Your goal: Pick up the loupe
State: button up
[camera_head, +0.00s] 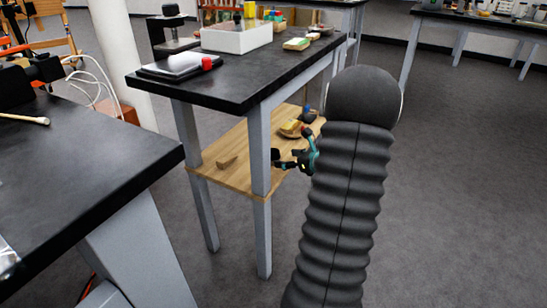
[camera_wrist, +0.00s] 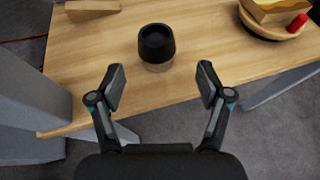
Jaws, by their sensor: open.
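The loupe (camera_wrist: 157,43) shows in the wrist view as a small black cup-like piece on a paler, clear-looking base. It stands upright on a wooden shelf (camera_wrist: 190,55), near the shelf's front edge. My gripper (camera_wrist: 162,80) is open and empty, one finger to each side of the picture. The loupe is just beyond the fingertips, roughly centred between them, and apart from both. In the head view my gripper (camera_head: 284,160) is at the front edge of the lower shelf (camera_head: 242,150). I cannot make out the loupe there.
A wooden bowl (camera_wrist: 270,33) with a yellow piece and a red object (camera_wrist: 298,22) are at the right. A wooden fragment (camera_wrist: 93,6) lies far left. Grey table legs (camera_head: 258,150) stand at the shelf's corners. The black tabletop (camera_head: 240,85) overhangs the shelf.

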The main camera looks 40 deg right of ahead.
aim_at(279, 157)
jog(key=shift+a+x, duration=0.2)
jog(key=shift+x, duration=2.9)
jog(key=shift+r, duration=0.2)
jog(key=c, duration=1.2)
